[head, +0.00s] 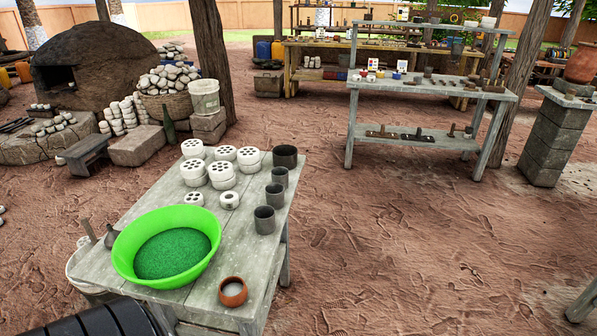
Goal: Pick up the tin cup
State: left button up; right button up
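Several grey metal cups stand upright in a row along the right edge of the near grey table (133,279). The nearest grey cup (264,221) is at the front of the row. Behind it stand a second cup (275,196) and a third cup (280,177). A wider, darker pot-like cup (285,157) stands at the back corner. I cannot tell which of these is the tin cup. Neither of my grippers is in view.
A bright green basin (208,262) holding green granules, a small clay bowl (233,291) and white perforated pieces (222,174) share the table. A grey shelf table (440,88) stands farther back. Bare reddish ground (400,240) lies open to the right.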

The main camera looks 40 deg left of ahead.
aim_at(279, 174)
jog(key=i+u, duration=0.35)
jog(key=i+l+u, duration=0.2)
jog(key=u, duration=0.2)
jog(key=i+l+u, duration=0.35)
jog(key=i+j, duration=0.05)
